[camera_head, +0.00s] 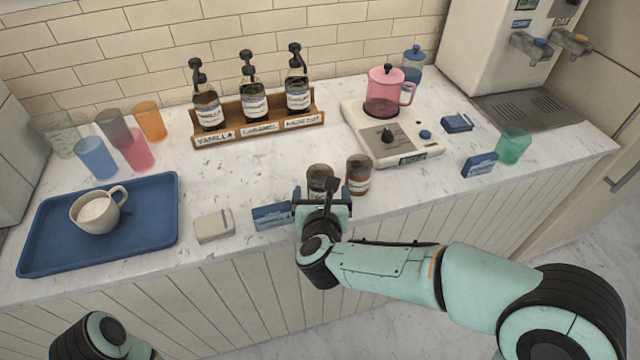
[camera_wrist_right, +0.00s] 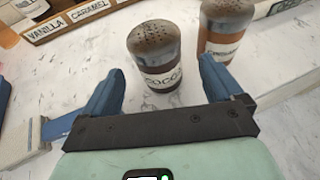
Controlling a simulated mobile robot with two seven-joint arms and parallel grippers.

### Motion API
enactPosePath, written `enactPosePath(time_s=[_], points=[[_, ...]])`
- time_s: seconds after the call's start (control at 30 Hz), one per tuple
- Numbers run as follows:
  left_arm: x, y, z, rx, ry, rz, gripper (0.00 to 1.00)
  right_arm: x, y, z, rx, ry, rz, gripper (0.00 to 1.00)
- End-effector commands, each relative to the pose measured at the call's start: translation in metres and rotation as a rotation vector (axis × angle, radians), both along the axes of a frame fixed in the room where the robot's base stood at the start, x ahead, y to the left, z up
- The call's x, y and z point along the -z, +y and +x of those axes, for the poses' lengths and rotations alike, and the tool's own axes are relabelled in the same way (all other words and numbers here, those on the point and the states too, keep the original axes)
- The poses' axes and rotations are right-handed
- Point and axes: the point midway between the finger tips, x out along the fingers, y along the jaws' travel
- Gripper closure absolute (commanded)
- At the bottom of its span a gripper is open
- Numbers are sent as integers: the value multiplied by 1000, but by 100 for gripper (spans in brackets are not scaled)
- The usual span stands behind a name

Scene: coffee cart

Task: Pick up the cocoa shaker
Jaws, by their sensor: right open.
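Nothing is between the jaws. Part of my left arm shows at the bottom left of the head view, but its gripper cannot be made out.
A second shaker (camera_head: 359,175) with a brown band stands close on the right. A blue sign (camera_head: 272,216) and a pale block (camera_head: 214,225) lie to the left. A blue tray (camera_head: 155,209) holds a cup.

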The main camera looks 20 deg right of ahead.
Motion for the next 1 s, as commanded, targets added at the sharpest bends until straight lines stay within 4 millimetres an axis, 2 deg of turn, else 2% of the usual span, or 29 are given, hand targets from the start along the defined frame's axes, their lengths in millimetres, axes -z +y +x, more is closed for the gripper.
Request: enactPosePath(time_s=[0.13,0.4,0.7,0.77,0.8,0.9,1.0], points=[[-1,0,0,0,0,0,100,4,-2,11,2,0,-1,7],[-4,0,-1,2,5,-1,100,17,-10,45,1,0,-2,7],[-3,0,-1,2,6,-1,100,19,-11,50,-1,0,0,7],[-3,0,-1,2,6,-1,100,19,-11,50,0,0,0,23],[-3,0,-1,2,6,-1,100,19,-11,50,0,0,0,36],[-3,0,-1,2,6,-1,100,19,-10,50,0,0,0,66],[-3,0,-1,2,6,-1,100,18,-11,50,0,-1,0,66]])
